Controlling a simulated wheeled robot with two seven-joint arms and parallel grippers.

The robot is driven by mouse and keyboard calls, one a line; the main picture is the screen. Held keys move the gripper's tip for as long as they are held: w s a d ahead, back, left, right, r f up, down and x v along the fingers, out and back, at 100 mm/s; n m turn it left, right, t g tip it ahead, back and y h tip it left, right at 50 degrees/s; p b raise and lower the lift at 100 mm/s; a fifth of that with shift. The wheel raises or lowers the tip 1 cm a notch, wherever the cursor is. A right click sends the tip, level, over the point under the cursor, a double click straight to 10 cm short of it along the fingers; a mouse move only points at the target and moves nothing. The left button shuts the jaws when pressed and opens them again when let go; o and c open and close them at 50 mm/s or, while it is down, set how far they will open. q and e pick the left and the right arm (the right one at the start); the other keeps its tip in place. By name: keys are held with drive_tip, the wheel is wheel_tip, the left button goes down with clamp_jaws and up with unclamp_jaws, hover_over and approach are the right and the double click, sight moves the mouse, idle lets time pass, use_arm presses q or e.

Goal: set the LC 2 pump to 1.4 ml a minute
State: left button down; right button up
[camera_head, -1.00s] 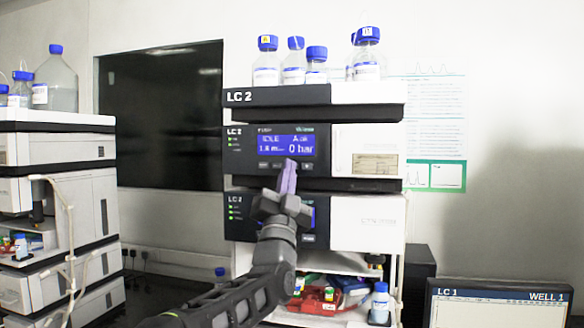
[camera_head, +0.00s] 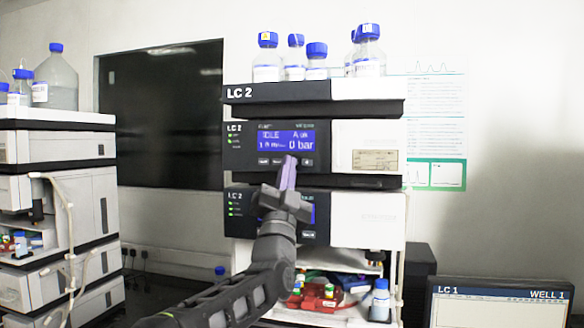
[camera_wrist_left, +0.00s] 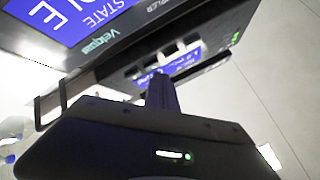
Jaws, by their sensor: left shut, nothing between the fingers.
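The LC 2 pump (camera_head: 345,134) is the upper module of the LC 2 stack in the head view. Its blue display (camera_head: 272,143) reads idle and 0 bar; the flow figure starts with 1, but its decimal is too blurred to read. A row of small buttons (camera_head: 264,162) runs below the display. My left gripper (camera_head: 289,160) is shut and empty. Its tips are in front of the button row, right of centre; I cannot tell whether they touch. In the left wrist view the fingers (camera_wrist_left: 161,92) point at the pump's buttons (camera_wrist_left: 173,57). My right gripper is not in view.
Below the pump is the sampler (camera_head: 365,220), its screen partly hidden by my gripper. Blue-capped bottles (camera_head: 315,62) stand on top of the stack. Another stack (camera_head: 60,190) stands at left, and a monitor (camera_head: 497,305) labelled LC 1 at lower right.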

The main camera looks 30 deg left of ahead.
use_arm(q)
drive_tip(key=shift+s+d, duration=0.15)
drive_tip(key=shift+s, duration=0.2)
drive_tip(key=s+b, duration=0.1)
drive_tip(key=s+d+b, duration=0.1)
drive_tip(key=s, duration=0.1)
drive_tip(key=s+b, duration=0.1)
drive_tip(key=b, duration=0.1)
drive_tip(key=shift+s+d, duration=0.3)
drive_tip(key=shift+s, duration=0.05)
drive_tip(key=shift+a, duration=0.1)
idle(2.5)
